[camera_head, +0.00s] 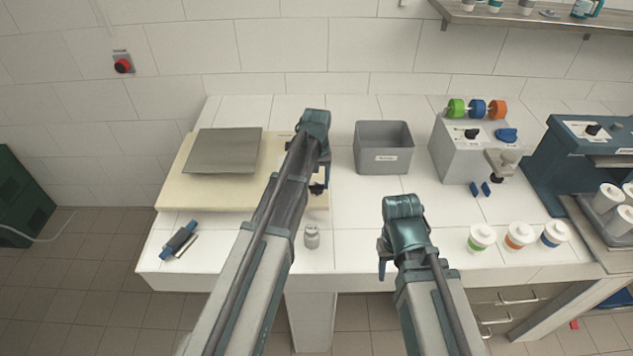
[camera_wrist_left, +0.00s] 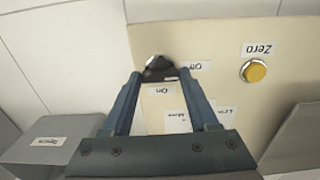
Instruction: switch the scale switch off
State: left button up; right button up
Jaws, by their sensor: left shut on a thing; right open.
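The scale is a cream box (camera_head: 172,190) with a grey plate (camera_head: 222,150) on top, at the left of the bench. The scale switch is a small black knob (camera_wrist_left: 158,72) on a cream panel in the left wrist view. My right gripper (camera_head: 384,266) is open and empty near the bench's front.
A yellow Zero button (camera_wrist_left: 254,71) sits beside the switch. A grey bin (camera_head: 384,160) stands right of the scale. A small metal weight (camera_head: 312,238) is near the front. Several lidded cups, including a green-banded one (camera_head: 481,238), stand at right.

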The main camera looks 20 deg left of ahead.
aim_at(317, 185)
pick_arm(q)
jog(key=o, duration=1.4)
jog(key=shift+r, duration=0.15)
notch_tip(317, 185, up, 14)
jog(key=p, duration=1.4)
jog(key=shift+f, duration=0.25)
jog(key=s+d+f+m+b, duration=0.2)
jog(key=s+d+f+b, duration=0.1)
jog(key=s, duration=0.5)
jog(key=s+d+f+m+b, duration=0.2)
jog(key=s+d+f+b, duration=0.2)
jog(key=s+d, duration=0.2)
jog(key=s+d+f+m+y+b, duration=0.1)
jog(key=s+d+f+m+b, duration=0.2)
jog(key=s, duration=0.7)
jog(key=shift+s+d+f+b, duration=0.1)
jog(key=shift+d+f+b, duration=0.1)
jog(key=shift+d, duration=0.2)
jog(key=shift+d+f+b, duration=0.1)
jog(key=shift+d+b, duration=0.1)
jog(key=shift+d, duration=0.2)
